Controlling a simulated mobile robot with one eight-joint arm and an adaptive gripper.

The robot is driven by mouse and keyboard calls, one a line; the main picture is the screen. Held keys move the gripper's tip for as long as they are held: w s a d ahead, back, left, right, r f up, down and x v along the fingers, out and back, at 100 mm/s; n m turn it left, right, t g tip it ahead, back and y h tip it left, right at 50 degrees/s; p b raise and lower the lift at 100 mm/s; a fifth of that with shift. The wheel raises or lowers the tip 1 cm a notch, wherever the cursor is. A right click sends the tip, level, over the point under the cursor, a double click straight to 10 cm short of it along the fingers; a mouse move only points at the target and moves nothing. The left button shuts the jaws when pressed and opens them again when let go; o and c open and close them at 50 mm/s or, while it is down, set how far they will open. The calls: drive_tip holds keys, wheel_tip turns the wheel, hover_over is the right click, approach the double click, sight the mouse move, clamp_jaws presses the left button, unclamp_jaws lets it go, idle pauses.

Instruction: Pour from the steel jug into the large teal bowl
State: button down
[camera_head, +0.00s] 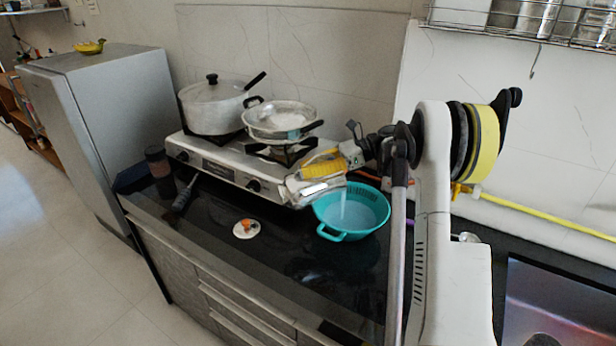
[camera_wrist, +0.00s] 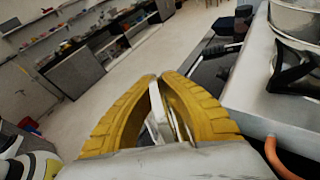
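My gripper (camera_head: 314,171) has yellow fingers and is shut on the steel jug (camera_head: 318,190), which is tilted over the left rim of the large teal bowl (camera_head: 341,233). A pale stream falls from the jug into the bowl, and pale blue liquid shows inside it. The bowl stands on the black counter. The fingers partly hide the jug. In the wrist view the gripper (camera_wrist: 158,82) has a thin pale metal part, likely the jug's handle (camera_wrist: 160,118), between its fingers; the bowl is not seen there.
A gas stove (camera_head: 222,168) with a lidded pot (camera_head: 213,110) and a pan (camera_head: 281,122) stands behind and left of the bowl. A small white plate (camera_head: 246,229) and a dark jar (camera_head: 157,163) are on the counter. A sink (camera_head: 555,305) is at right.

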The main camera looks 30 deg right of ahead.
drive_tip(key=shift+d+r, duration=0.2)
drive_tip(key=shift+r, duration=0.05)
drive_tip(key=shift+y, duration=0.3)
idle(0.4)
drive_tip(key=shift+s+d+r+y+b, duration=0.2)
drive_tip(key=shift+d+r+y+b, duration=0.4)
drive_tip(key=shift+b, duration=0.05)
drive_tip(key=shift+t, duration=0.3)
drive_tip(key=shift+r, duration=0.15)
